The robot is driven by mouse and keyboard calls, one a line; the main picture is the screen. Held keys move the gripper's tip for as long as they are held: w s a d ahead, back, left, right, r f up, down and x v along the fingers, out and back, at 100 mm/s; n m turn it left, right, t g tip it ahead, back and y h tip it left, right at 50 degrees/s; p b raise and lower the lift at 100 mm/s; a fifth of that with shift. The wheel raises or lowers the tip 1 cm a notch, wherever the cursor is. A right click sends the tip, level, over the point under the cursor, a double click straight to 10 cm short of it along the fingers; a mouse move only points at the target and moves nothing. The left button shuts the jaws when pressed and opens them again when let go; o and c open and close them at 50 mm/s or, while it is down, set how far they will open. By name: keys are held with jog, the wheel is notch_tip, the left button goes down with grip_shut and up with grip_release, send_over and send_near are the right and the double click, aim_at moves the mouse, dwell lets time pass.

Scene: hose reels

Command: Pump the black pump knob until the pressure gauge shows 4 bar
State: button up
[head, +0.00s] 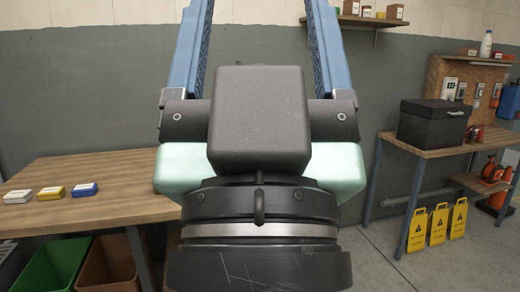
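My gripper (258,120) fills the middle of the head view, seen from behind close up. It has a dark grey block, a pale green body and a black wrist. Two blue lattice fingers rise on its left and right and lean slightly inward. Their tips are cut off by the top edge, so I cannot see how far apart they are or whether anything is between them. I see no black pump knob and no pressure gauge. My gripper hides the middle of the scene.
Green (55,266) and brown (108,268) bins stand below. A right-hand bench (440,153) bears a black case (432,122). Yellow signs (438,226) stand on the floor.

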notch_tip(320, 180, up, 11)
jog(key=p, duration=0.8)
jog(key=shift+p, duration=0.35)
